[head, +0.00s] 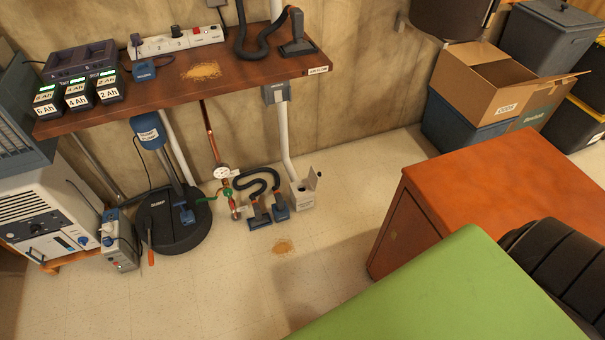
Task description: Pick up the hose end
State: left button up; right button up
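A black ribbed hose (263,49) hangs down onto the brown wall shelf (160,94) and bends up to a dark flat nozzle (299,47) at its end, near the shelf's right side. A second dark hose (262,171) lies curled on the floor below, beside two blue-grey flat nozzles, one on the left (258,217) and one on the right (280,208). I cannot tell which of these is the hose end meant. Neither of my grippers shows in the head view.
Battery packs (78,95), a power strip (178,41) and sawdust (201,71) are on the shelf. A round black base (172,222) stands below. An orange-brown cabinet (500,185) and a green surface (450,295) fill the right foreground. Floor between is mostly clear.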

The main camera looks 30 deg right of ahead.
aim_at(279, 202)
jog(key=i+j+z, duration=0.1)
jog(key=i+z, duration=0.4)
jog(key=i+j+z, duration=0.3)
jog(key=i+z, duration=0.2)
jog(key=i, duration=0.1)
